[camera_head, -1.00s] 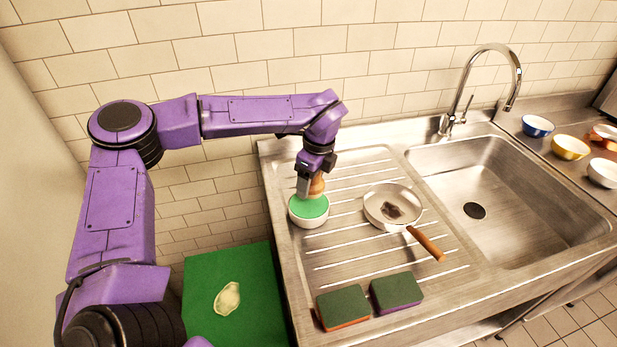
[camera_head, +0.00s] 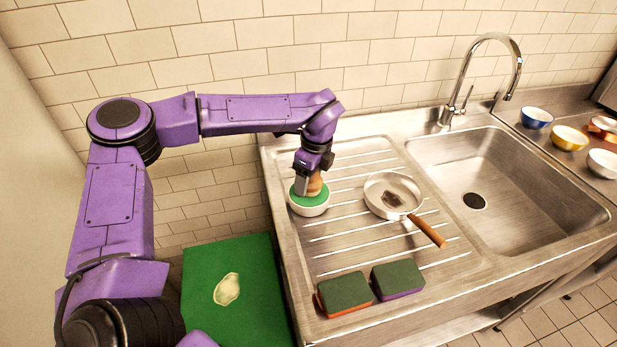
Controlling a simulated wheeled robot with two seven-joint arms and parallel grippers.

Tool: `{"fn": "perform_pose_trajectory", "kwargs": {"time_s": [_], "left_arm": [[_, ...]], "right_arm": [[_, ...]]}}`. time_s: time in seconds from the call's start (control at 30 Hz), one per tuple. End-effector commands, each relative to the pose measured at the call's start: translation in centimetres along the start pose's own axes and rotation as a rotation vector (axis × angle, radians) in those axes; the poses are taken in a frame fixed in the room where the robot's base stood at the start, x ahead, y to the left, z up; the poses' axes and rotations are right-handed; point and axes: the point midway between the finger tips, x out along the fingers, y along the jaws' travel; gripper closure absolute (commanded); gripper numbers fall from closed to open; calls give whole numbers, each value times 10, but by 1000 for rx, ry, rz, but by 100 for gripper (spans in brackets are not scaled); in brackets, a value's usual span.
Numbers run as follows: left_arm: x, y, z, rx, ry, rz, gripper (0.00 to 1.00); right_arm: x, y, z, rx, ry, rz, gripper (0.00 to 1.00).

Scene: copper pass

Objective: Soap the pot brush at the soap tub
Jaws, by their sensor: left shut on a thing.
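The soap tub (camera_head: 311,210), a round white tub with green soap inside, stands on the left of the ribbed steel drainboard. My left gripper (camera_head: 308,186) is directly above it, pointing down and shut on the pot brush (camera_head: 315,184). Only the brush's tan wooden part shows beside the fingers. Its lower end is at the green soap; the bristles are hidden, so I cannot tell how deep they sit. My right gripper is not in view.
A frying pan (camera_head: 380,186) with a dark patch and wooden handle lies right of the tub. Two sponges (camera_head: 345,293) (camera_head: 398,278) lie at the front edge. The sink (camera_head: 500,165) and faucet (camera_head: 470,85) are right, with bowls (camera_head: 537,118) beyond. A green board (camera_head: 235,260) is lower left.

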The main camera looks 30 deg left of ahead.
Motion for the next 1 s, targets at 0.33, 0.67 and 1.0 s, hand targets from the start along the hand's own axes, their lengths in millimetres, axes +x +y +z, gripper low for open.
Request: {"fn": "perform_pose_trajectory", "kwargs": {"time_s": [0.33,0.67,1.0], "left_arm": [[5,0,-1,0,0,0,60],[8,0,-1,0,0,0,60],[10,0,-2,0,0,0,60]], "right_arm": [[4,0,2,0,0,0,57],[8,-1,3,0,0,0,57],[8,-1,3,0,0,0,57]]}}
